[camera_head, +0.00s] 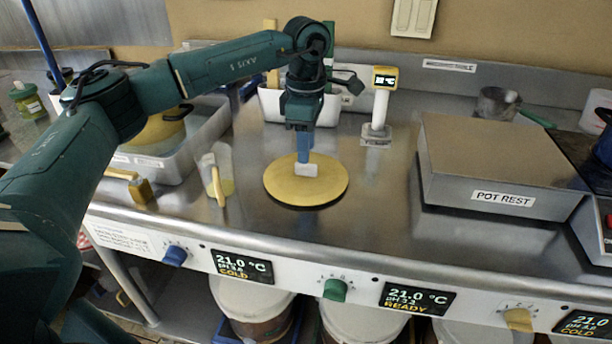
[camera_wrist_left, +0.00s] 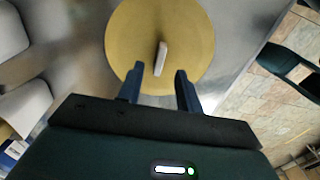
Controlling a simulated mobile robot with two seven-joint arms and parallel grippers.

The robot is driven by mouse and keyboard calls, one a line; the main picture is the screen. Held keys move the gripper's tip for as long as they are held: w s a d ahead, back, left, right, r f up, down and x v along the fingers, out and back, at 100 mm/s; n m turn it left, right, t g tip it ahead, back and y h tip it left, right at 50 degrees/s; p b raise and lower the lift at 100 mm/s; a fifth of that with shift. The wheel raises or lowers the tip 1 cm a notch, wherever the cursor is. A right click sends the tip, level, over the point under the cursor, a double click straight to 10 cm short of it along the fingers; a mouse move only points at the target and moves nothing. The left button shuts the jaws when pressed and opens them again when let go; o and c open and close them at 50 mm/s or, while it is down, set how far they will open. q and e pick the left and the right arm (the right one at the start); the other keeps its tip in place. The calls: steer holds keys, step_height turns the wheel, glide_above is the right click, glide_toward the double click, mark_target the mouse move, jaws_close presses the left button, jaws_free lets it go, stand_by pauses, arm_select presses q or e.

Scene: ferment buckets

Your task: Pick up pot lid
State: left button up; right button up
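The pot lid (camera_head: 325,185) is a flat yellow disc with a dark rim and a pale block-shaped handle (camera_head: 306,170). It lies flat on the steel counter in the head view. My left gripper (camera_head: 304,158) points down over the lid, just at or above the handle. In the wrist view the lid (camera_wrist_left: 190,35) fills the top middle, and its handle (camera_wrist_left: 161,58) stands ahead of the gap between the two blue fingers. My left gripper (camera_wrist_left: 158,85) is open, fingers apart, with nothing between them. My right gripper is not in view.
The counter between lid and pot rest is clear.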

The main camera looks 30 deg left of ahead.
mark_target(306, 172)
arm_select(q)
steer(key=shift+f, duration=1.95)
jaws_close()
